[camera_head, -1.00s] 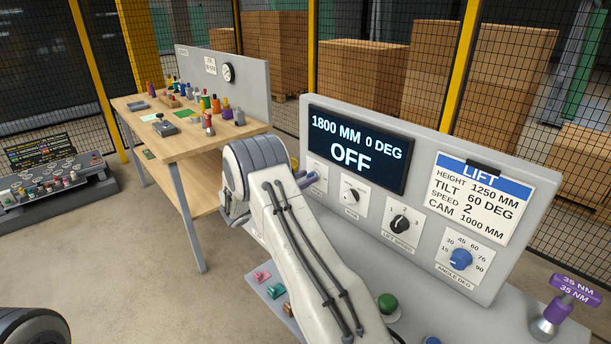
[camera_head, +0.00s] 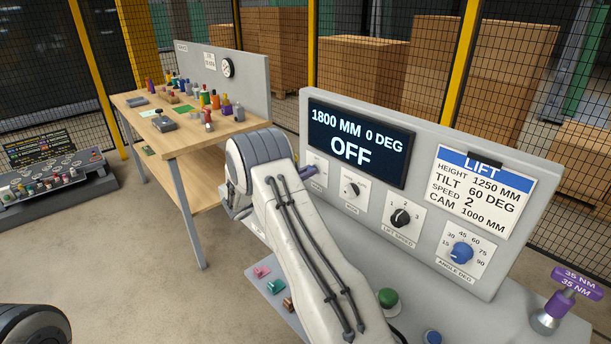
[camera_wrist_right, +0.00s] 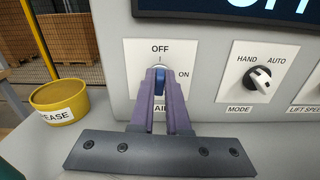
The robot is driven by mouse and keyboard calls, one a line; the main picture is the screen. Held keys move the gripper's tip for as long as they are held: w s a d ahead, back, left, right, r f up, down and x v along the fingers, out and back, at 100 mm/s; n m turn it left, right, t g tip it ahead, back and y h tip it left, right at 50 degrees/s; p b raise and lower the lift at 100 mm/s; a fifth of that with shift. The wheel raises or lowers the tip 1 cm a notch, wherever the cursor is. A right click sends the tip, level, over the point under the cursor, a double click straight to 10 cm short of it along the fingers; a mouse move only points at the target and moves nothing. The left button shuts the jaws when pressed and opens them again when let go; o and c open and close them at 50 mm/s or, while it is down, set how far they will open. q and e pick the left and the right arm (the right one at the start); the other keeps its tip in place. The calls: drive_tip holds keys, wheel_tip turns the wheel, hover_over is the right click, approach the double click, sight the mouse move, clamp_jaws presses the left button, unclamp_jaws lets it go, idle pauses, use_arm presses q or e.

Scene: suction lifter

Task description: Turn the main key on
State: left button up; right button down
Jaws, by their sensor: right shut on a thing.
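The main key is a blue handle (camera_wrist_right: 160,82) on a white plate marked OFF at the top and ON at the right, in the right wrist view. It stands about upright, toward OFF. My right gripper (camera_wrist_right: 160,88) has its two purple fingers shut on the handle, one on each side. The fingers partly cover the label below. In the head view my right gripper (camera_head: 307,172) shows only as a bit of purple at the panel's left end, and my arm hides the key. The display (camera_head: 355,145) reads 1800 MM, 0 DEG, OFF. My left gripper is out of view.
Right of the key are the mode switch (camera_wrist_right: 259,80), the lift speed knob (camera_head: 401,216) and the blue angle knob (camera_head: 461,252). A yellow tub (camera_wrist_right: 60,101) stands just left of the plate. A green button (camera_head: 388,298) and a purple-topped tool (camera_head: 556,305) are on the console.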

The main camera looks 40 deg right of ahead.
drive_tip(key=m+b, duration=0.5)
drive_tip(key=b, duration=0.4)
drive_tip(key=f+m+b, duration=0.1)
drive_tip(key=m+b, duration=0.4)
drive_tip(key=b, duration=0.4)
drive_tip(key=m+b, duration=0.6)
drive_tip(key=b, duration=0.3)
drive_tip(key=shift+s+f, duration=0.15)
drive_tip(key=shift+s, duration=0.25)
drive_tip(key=shift+m+b, duration=0.7)
drive_tip(key=shift+b, duration=0.3)
drive_tip(key=shift+r, duration=0.2)
drive_tip(key=c, duration=0.9)
unclamp_jaws()
drive_tip(key=a, duration=1)
drive_tip(key=shift+s+a+p, duration=0.25)
drive_tip(key=shift+s+p, duration=0.1)
drive_tip(key=shift+s, duration=0.05)
drive_tip(key=shift+r, duration=0.15)
